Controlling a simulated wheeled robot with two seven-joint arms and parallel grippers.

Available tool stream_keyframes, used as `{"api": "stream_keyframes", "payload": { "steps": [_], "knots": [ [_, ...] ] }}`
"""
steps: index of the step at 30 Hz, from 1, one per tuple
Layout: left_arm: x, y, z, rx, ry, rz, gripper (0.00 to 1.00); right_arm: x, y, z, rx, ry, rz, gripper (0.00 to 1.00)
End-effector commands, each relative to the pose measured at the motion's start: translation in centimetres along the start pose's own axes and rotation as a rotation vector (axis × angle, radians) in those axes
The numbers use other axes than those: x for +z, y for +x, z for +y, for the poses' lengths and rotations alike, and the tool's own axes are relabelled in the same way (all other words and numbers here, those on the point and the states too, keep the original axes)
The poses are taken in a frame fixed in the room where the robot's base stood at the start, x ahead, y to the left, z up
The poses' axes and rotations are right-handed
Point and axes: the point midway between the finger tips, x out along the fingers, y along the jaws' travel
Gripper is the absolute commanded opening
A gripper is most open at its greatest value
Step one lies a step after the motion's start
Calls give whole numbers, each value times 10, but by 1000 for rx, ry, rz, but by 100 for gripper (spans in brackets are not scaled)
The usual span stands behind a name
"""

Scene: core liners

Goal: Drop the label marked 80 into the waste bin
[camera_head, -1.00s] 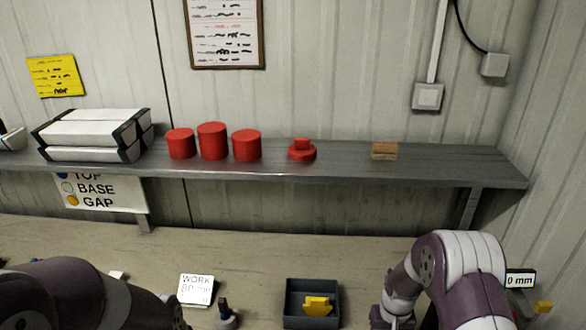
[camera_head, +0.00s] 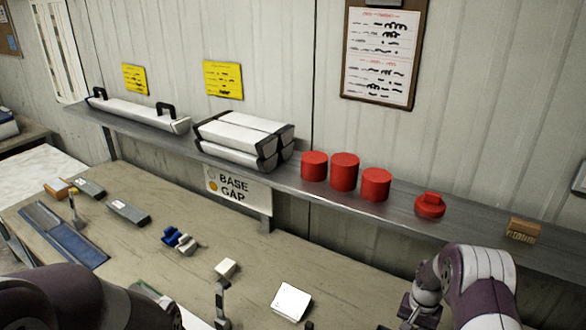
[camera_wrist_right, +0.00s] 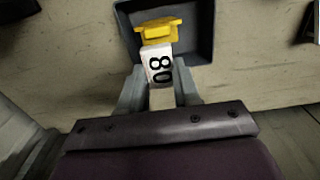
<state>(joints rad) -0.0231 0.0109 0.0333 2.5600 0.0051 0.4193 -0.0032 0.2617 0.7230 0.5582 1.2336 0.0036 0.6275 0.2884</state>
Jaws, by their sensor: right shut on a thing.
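The label marked 80 (camera_wrist_right: 160,66) is a small white tag with black digits, seen between the fingers of my right gripper (camera_wrist_right: 160,88) in the right wrist view. That gripper is shut on it. The label's upper end meets or overlaps a yellow piece (camera_wrist_right: 158,30); I cannot tell whether they are joined. Below them is a dark grey open tray (camera_wrist_right: 203,45). In the head view my right arm comes down at the lower right, and its gripper is mostly hidden. I cannot make out a waste bin.
A grey shelf (camera_head: 318,194) runs along the wall, bearing red cylinders (camera_head: 344,171), a red knobbed piece (camera_head: 430,205) and white boxes (camera_head: 240,140). On the bench are a white card (camera_head: 291,301), a blue tray (camera_head: 62,234) and small tools. The bench middle has bare patches.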

Motion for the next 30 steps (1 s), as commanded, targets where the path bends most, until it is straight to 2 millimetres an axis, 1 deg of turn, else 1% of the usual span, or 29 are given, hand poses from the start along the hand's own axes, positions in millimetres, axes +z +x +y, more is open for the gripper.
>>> {"api": "stream_keyframes", "payload": {
  "steps": [1,7,10,16,17,18,19,27,29,30],
  "knots": [
    [1,10,0,0,0,0,59,0,13,0,0,-1,-1,0],
    [3,27,0,0,0,0,59,0,40,0,0,-2,-1,0],
    [3,28,0,0,0,0,59,0,43,0,0,-2,0,0],
    [3,27,0,0,0,0,59,0,42,0,0,-2,0,0],
    [3,27,0,0,0,0,59,0,42,0,0,-2,0,42],
    [3,27,0,0,0,0,59,0,42,0,0,-2,0,55],
    [3,27,0,0,0,0,59,0,42,0,0,-2,0,62],
    [3,27,0,0,0,0,59,0,41,0,0,-2,0,62],
    [4,30,0,0,0,0,59,0,38,0,-1,-2,2,62],
    [4,33,0,0,0,0,59,-1,34,0,-1,-2,4,62]
  ]
}}
